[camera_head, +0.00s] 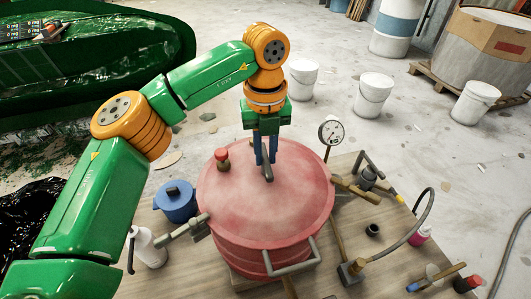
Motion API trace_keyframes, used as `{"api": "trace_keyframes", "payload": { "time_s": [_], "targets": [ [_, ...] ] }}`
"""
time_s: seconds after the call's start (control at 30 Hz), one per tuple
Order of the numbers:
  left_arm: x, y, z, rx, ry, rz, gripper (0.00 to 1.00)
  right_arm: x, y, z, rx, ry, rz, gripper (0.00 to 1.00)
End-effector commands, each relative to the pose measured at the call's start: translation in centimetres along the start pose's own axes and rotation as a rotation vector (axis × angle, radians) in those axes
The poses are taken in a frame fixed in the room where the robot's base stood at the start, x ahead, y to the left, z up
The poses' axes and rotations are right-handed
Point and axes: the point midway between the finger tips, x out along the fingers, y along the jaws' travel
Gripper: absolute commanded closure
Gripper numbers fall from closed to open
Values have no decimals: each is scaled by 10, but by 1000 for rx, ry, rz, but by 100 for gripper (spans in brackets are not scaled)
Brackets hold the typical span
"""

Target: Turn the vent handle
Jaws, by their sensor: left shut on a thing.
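A red round pot (240,205) with a wide lid stands on a wooden table. The vent handle, a short grey lever (268,174), stands up from the far middle of the lid. My left gripper (266,160) reaches down from above with its blue fingers shut on this handle. The fingers hide the handle's upper part and how it joins the lid. My right gripper is not in view.
On the lid is a red-topped fitting (222,156). Around the pot are a pressure gauge (331,133), a blue pot (176,201), a white bottle (147,247), a grey side clamp (185,231) and a hose (418,228). White buckets (373,94) stand on the floor behind.

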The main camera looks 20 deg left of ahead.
Motion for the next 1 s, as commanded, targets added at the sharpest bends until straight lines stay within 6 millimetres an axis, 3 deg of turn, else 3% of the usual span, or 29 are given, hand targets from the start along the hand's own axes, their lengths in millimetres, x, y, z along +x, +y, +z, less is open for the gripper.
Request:
{"api": "trace_keyframes", "payload": {
  "time_s": [0.7, 0.73, 0.8, 1.0],
  "targets": [
    [-2, 0, 1, -66, -5, -3, 100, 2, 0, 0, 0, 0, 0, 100],
    [-2, 0, 1, -66, -5, -3, 72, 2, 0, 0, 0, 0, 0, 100],
    [-1, 0, 1, -66, -4, -2, 53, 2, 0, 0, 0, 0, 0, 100],
    [-1, 0, 0, -65, -2, -1, 50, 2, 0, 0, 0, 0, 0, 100]
  ]
}}
